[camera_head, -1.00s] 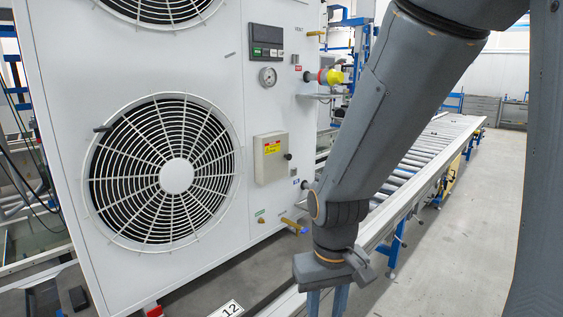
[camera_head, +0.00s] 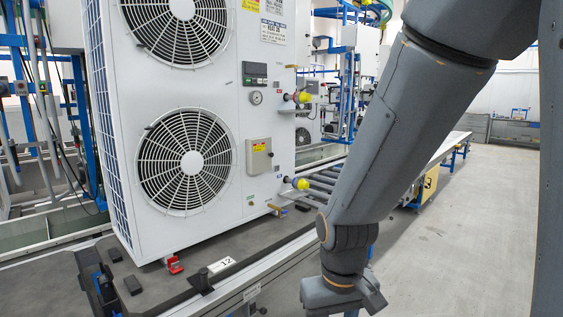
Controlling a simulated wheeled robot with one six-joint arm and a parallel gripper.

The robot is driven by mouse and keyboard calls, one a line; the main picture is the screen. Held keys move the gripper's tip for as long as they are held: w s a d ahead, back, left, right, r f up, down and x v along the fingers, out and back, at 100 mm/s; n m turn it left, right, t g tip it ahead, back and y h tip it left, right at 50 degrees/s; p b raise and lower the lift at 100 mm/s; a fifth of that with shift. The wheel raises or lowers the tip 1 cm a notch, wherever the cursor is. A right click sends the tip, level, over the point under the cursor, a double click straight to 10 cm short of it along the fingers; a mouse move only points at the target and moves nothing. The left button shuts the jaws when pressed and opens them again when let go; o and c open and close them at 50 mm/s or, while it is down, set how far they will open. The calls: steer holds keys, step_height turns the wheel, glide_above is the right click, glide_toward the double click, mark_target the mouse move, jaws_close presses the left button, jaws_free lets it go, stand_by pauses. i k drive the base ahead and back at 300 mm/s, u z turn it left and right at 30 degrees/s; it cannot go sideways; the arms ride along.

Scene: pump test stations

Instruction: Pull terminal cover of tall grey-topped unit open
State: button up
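The tall white pump unit (camera_head: 120,130) with two round fan grilles stands upright on a dark pallet, its top cut off by the frame. A small grey-beige box cover (camera_head: 259,156) with a yellow and red label sits on its front, right of the lower fan, and looks closed. My gripper (camera_head: 343,300) hangs at the bottom centre, in front of and to the right of the unit, well apart from the box. Its fingers are at the frame's lower edge, too little seen to tell open from shut.
Yellow-capped pipe stubs (camera_head: 299,184) and a brass valve jut from the unit's right side. A roller conveyor (camera_head: 322,180) runs behind my arm to the back right. The grey floor (camera_head: 450,240) at right is clear.

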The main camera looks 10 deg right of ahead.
mark_target(259, 154)
steer(key=z, duration=0.45)
steer(key=i, duration=0.5)
steer(key=z, duration=0.6)
steer(key=i, duration=1.3)
steer(key=u, duration=0.8)
steer(key=i, duration=0.25)
steer(key=u, duration=0.25)
